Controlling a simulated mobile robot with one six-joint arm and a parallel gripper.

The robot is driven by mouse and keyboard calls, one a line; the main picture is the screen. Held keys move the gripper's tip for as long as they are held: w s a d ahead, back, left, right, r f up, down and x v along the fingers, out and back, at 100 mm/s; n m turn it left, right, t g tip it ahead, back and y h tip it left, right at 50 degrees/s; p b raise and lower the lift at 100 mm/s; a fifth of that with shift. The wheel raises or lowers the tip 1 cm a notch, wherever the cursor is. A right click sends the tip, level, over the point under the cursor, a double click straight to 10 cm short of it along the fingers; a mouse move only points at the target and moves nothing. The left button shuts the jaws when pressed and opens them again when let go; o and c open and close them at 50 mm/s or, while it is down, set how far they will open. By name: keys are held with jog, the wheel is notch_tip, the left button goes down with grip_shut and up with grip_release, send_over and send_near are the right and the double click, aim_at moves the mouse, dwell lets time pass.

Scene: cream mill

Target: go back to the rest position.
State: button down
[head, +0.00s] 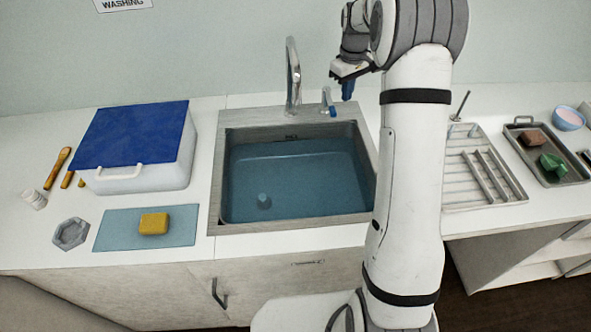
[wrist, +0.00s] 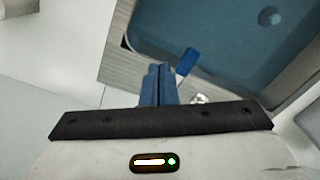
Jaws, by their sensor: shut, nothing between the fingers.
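My gripper (head: 347,88) is shut and empty, held above the counter near the back right corner of the sink. In the wrist view its blue fingers (wrist: 158,84) are together with nothing between them. Close beside them in that view is a blue-topped tap lever (wrist: 187,61); I cannot tell whether they touch it. The lever (head: 327,98) stands behind the sink in the head view, just left of my gripper. My arm stands upright in front of the sink's right side and hides part of the counter there.
The sink (head: 228,222) holds bluish water, with a tall faucet (head: 292,75) behind it. To the left are a blue-lidded white box (head: 130,135) and a yellow sponge (head: 154,223) on a blue mat (head: 183,237). To the right are a drying rack (head: 485,203) and a tray (head: 575,181).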

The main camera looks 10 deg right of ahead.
jog(key=shift+r, duration=0.1)
dwell(0.4)
jog(key=s+a+r+m+t, duration=0.15)
jog(key=s+r, duration=0.25)
jog(key=s, duration=0.4)
jog(key=s+a+r+m, duration=0.15)
jog(key=s+r, duration=0.25)
jog(key=s, duration=0.4)
jog(key=s+a+r+m+t, duration=0.1)
jog(key=s+a+r, duration=0.25)
jog(key=s, duration=0.45)
jog(key=s+f+m, duration=0.2)
jog(key=s, duration=1)
jog(key=shift+a+f+t, duration=0.2)
jog(key=shift+t, duration=0.25)
jog(key=shift+a, duration=0.1)
jog(key=shift+a, duration=0.15)
